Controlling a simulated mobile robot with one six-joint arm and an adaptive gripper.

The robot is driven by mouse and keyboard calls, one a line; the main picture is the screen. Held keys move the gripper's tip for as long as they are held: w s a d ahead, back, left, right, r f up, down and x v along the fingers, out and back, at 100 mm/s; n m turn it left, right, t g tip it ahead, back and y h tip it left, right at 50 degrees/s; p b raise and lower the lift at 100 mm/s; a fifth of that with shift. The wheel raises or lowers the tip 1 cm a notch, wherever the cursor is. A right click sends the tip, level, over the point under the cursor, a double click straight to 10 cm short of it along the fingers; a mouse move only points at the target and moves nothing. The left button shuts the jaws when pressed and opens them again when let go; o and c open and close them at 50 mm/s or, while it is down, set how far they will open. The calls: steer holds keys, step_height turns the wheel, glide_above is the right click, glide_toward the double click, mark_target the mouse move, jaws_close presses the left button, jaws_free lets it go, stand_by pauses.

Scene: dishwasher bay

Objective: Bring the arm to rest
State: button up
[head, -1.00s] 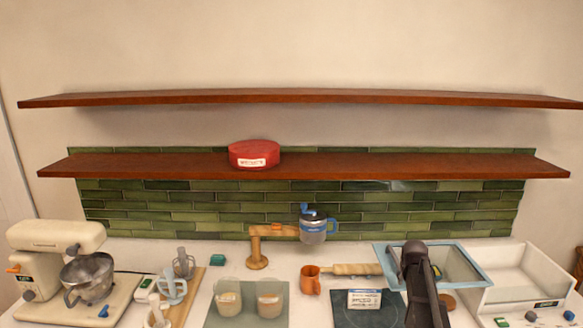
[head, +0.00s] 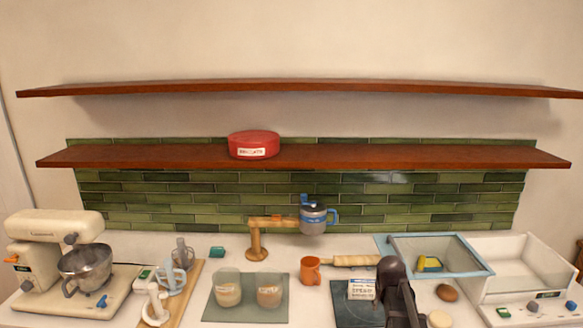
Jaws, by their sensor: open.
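My arm shows as dark links at the lower right of the head view, over the right side of a dark square plate (head: 349,312). The arm looks folded, with a rounded dark joint uppermost. The gripper itself cannot be made out; its fingers are not in view. I see nothing held.
An orange mug (head: 310,270), a rolling pin (head: 352,260) and a blue-rimmed tray (head: 470,262) with a yellow-green item (head: 430,264) lie near the arm. A white open bin (head: 520,265) stands right. A mixer (head: 55,265) stands left. Two shelves (head: 400,157) hang above.

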steer(key=s+a+f+g+b, duration=0.1)
steer(key=s+a+f+b, duration=0.1)
steer(key=s+a, duration=0.3)
steer(key=s+a+f+g+y+b, duration=0.1)
steer(key=s+a+f, duration=0.3)
steer(key=s, duration=0.7)
steer(key=shift+a+g+b, duration=0.3)
steer(key=shift+a+b, duration=0.5)
steer(key=shift+a, duration=0.35)
